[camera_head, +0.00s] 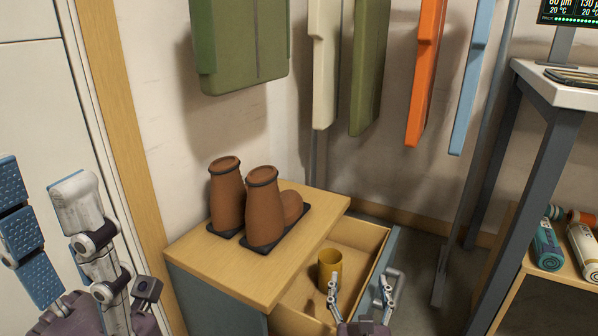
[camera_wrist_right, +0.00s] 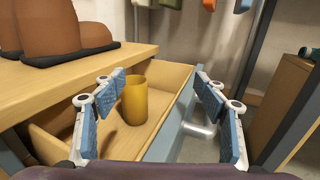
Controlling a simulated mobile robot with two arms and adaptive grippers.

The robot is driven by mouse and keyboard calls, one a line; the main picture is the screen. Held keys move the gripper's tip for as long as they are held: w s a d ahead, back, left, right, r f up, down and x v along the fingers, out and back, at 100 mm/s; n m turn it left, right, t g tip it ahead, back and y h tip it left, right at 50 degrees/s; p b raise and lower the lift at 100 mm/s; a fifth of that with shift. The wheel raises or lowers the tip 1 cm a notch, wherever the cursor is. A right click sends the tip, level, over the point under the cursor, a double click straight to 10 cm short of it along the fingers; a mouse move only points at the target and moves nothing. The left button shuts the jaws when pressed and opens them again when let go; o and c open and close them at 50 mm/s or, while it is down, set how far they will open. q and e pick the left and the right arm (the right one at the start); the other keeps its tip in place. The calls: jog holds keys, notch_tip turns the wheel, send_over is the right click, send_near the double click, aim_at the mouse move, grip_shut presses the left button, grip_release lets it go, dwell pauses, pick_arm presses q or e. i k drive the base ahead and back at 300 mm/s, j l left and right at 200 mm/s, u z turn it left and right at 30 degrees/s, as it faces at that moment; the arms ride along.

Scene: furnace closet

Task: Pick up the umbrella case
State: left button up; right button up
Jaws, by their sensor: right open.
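A yellow open-topped cylinder (camera_head: 329,265), seemingly the umbrella case, stands upright in the open drawer. It also shows in the right wrist view (camera_wrist_right: 135,101), ahead of my right gripper and nearer its left finger. My right gripper (camera_head: 360,287) is open and empty above the drawer's near part; its fingers with blue pads also show in the right wrist view (camera_wrist_right: 158,84). I cannot tell whether a finger touches the cylinder. My left gripper (camera_head: 62,225) is open and empty at the left edge, far from the drawer.
The wooden drawer (camera_head: 355,236) has a grey-blue front with a handle (camera_head: 393,282). Brown boots (camera_head: 262,205) stand on dark trays on the cabinet top (camera_head: 190,247). Coloured panels (camera_head: 427,70) hang on the wall. A white-topped table (camera_head: 570,95) and a shelf with rolls (camera_head: 545,246) are at right.

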aim_at(330, 260)
jog(key=k, duration=0.95)
